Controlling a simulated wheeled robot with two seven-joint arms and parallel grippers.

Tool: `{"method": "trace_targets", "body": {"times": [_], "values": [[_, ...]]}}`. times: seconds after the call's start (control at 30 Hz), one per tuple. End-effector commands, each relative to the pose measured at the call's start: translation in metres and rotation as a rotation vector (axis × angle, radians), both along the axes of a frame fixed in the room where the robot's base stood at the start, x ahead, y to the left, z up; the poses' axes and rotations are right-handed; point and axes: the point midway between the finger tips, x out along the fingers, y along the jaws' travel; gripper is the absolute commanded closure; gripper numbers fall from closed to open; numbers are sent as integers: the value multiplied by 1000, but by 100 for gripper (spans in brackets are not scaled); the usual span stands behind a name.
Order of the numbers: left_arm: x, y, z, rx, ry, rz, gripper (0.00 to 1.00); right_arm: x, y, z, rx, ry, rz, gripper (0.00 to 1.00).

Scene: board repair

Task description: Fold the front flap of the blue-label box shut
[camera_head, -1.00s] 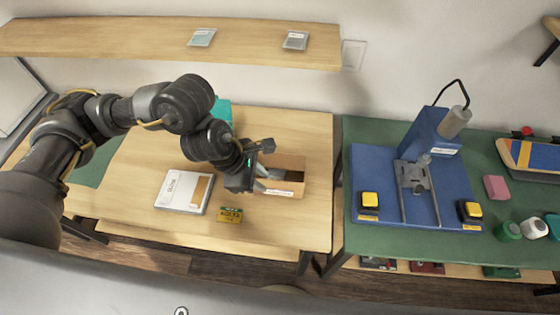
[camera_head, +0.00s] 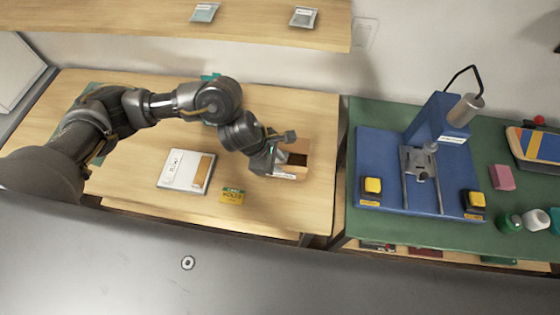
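The open brown cardboard box (camera_head: 302,147) sits on the wooden table, right of centre. Its dark inside shows, and a small pale label (camera_head: 284,176) is on its front edge. My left gripper (camera_head: 277,158) is at the box's left side, over its left and front part. It hides that part of the box, including most of the front flap, so I cannot tell how the flap stands or whether I touch it. The fingers are too small and dark to tell whether they are open. My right gripper is not in view.
A white-and-brown package (camera_head: 186,170) and a small yellow-and-green box (camera_head: 232,196) lie left of the box. A green bench (camera_head: 398,116) with a blue press fixture (camera_head: 385,150) stands to the right, across a narrow gap. A shelf (camera_head: 120,20) hangs behind.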

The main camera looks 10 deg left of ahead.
Motion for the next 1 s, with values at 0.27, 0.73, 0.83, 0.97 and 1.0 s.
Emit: {"method": "trace_targets", "body": {"times": [0.27,0.73,0.83,0.97,1.0], "values": [[3,-7,-16,-1,0,-1,75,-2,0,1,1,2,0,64],[3,-7,-16,0,-1,-1,100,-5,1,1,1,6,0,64],[3,-7,-16,0,-1,-1,100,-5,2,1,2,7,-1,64],[4,-7,-17,0,3,0,100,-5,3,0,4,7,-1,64],[4,-7,-17,0,8,0,100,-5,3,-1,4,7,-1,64]]}}
